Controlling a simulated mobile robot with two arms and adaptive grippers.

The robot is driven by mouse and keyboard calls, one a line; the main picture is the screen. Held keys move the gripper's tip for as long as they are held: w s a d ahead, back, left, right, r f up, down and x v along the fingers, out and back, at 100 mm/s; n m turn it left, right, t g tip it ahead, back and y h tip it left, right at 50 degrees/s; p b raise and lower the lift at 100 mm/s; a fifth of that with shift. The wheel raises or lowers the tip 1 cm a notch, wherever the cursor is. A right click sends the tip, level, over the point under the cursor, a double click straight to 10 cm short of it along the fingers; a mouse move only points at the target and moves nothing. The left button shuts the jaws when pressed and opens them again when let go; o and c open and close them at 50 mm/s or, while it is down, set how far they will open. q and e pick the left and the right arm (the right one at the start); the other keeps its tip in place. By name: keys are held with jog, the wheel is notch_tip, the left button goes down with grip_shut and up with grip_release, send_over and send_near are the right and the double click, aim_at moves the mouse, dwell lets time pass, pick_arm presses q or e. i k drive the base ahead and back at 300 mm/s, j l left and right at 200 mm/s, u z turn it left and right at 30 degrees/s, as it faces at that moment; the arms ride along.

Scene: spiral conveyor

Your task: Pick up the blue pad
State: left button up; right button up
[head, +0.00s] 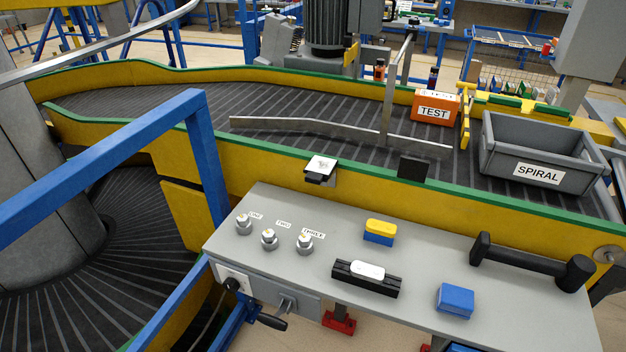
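A small blue pad (455,301) lies flat on the grey work shelf (512,318), near its front edge and right of the middle. Another small block, yellow on top and blue below (380,232), sits farther back on the same shelf. Neither of my grippers shows in the head view, and nothing touches the blue pad.
A black dumbbell-like bar (530,262) lies right of the pad. A black holder with a white piece (366,277) lies left of it. Knobs (269,239) stand at the shelf's left. Behind runs the conveyor with an orange TEST box (434,107) and grey SPIRAL bin (538,172).

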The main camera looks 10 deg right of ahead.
aim_at(453, 300)
jog(key=z, duration=1.5)
